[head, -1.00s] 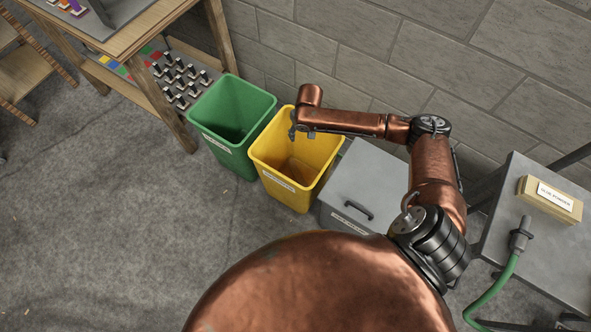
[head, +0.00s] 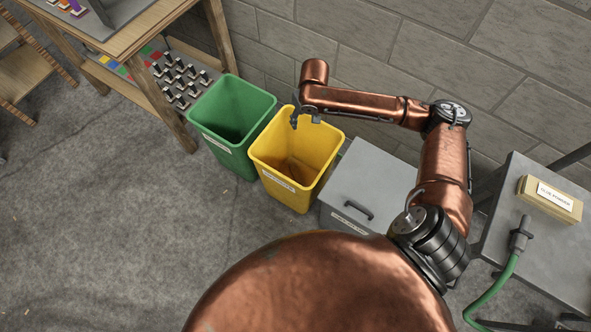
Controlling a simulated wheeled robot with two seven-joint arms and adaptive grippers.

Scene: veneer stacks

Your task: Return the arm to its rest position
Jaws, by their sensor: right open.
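My right arm (head: 445,180) is copper-coloured and reaches up and then left, along the block wall. My right gripper (head: 306,120) hangs at its end, over the far rim of the yellow bin (head: 280,182). The gripper is open and I see nothing between its fingers. My left gripper is not in view.
A green bin (head: 222,158) stands left of the yellow one. A grey lidded box (head: 385,180) stands to its right. A wooden workbench (head: 130,35) is at upper left. A grey table (head: 550,250) with a labelled box (head: 549,198) and green hose (head: 490,292) is at right.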

